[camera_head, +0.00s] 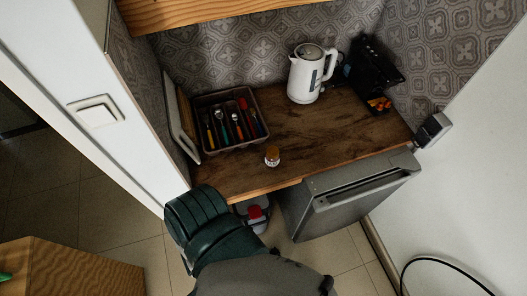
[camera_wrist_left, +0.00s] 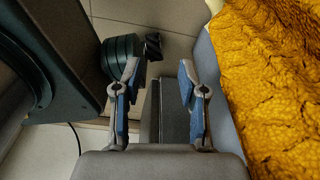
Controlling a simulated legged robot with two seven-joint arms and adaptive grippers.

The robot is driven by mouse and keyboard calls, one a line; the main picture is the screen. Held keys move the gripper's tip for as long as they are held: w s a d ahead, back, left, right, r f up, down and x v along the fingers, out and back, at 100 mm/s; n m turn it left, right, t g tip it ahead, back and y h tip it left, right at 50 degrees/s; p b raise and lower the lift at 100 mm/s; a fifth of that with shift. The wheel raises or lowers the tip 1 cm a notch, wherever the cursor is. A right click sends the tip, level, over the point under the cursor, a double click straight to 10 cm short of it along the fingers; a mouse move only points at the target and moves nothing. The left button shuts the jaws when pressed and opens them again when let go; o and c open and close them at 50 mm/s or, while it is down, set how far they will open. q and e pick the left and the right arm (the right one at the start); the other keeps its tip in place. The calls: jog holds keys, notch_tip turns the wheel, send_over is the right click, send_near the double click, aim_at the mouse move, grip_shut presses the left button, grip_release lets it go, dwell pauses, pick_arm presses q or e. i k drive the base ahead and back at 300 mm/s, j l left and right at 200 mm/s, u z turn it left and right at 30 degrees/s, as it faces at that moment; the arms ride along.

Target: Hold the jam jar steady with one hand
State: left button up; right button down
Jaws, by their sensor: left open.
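The jam jar (camera_head: 272,156) is a small jar with a light lid and amber lower part. It stands upright near the front edge of the wooden counter (camera_head: 330,140) in the head view, with nothing touching it. My left gripper (camera_wrist_left: 160,88) is open and empty in the left wrist view, its two blue-padded fingers apart. The jar does not show in that wrist view. In the head view a dark green and grey arm part of mine rises from the bottom, below the counter, and no gripper fingers show there.
A cutlery tray (camera_head: 206,99) stands left of the jar, a white kettle (camera_head: 308,73) behind it, and a black machine (camera_head: 370,72) at the back right. A small grey fridge (camera_head: 352,193) is below. A yellow textured surface (camera_wrist_left: 270,90) lies beside my left gripper.

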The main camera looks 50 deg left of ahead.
aim_at(271, 163)
jog(key=u, duration=1.55)
